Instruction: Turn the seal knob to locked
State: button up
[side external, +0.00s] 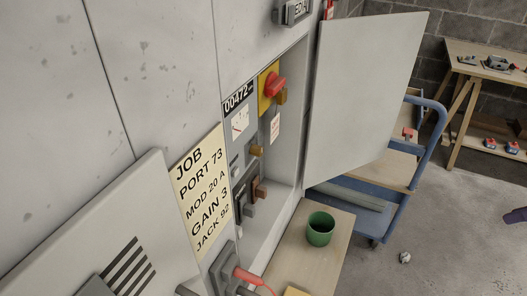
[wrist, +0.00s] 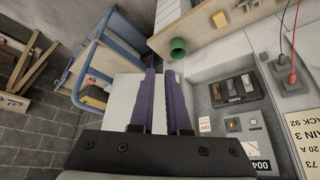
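A red knob (side external: 275,86) sits on a yellow plate (side external: 264,103) at the top of the recess in the grey cabinet; I cannot read any seal or lock marking on it. A white tag (side external: 275,128) hangs below it; the tag also shows in the wrist view (wrist: 204,125). An amber knob (side external: 256,151) is lower on the panel. In the wrist view the red knob does not show. My gripper (wrist: 162,72) has two purple fingers apart with nothing between them. A purple piece, likely its tip (side external: 514,216), shows at the side view's right edge, well away from the cabinet.
The open cabinet door (side external: 368,90) juts out right of the recess. A green cup (side external: 320,228) stands on a wooden surface (side external: 295,258) below. A blue cart (side external: 427,135) is behind the door. A red plug (side external: 244,274) and lead are at the bottom.

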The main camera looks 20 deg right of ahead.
aim_at(262, 153)
jog(key=o, duration=0.6)
jog(key=w+r+n+t, duration=0.1)
jog(key=w+r+t, duration=0.2)
jog(key=w, duration=0.3)
jog(key=shift+d+r+t, duration=0.3)
jog(key=shift+r+t, duration=0.1)
jog(key=shift+r, duration=0.45)
jog(key=w+a+r+n+t+y, duration=0.2)
jog(key=w+a+r+n+t, duration=0.25)
jog(key=w, duration=0.45)
jog(key=w+a+r+n+t+y, duration=0.25)
jog(key=w+r+n, duration=0.2)
jog(key=w, duration=0.35)
jog(key=w+a+f+n+y, duration=0.3)
jog(key=a+f+n+y, duration=0.2)
jog(key=a, duration=0.3)
jog(key=s+a+f+n+g+y, duration=0.15)
jog(key=a+f, duration=0.25)
jog(key=f, duration=0.4)
jog(key=a+f+g+y, duration=0.1)
jog(key=a+f+g, duration=0.1)
jog(key=a+f, duration=0.35)
jog(key=shift+m, duration=0.25)
jog(key=x, duration=0.8)
jog(key=w+d+f+x, duration=0.1)
jog(key=x, duration=0.3)
jog(key=shift+d, duration=0.15)
grip_shut()
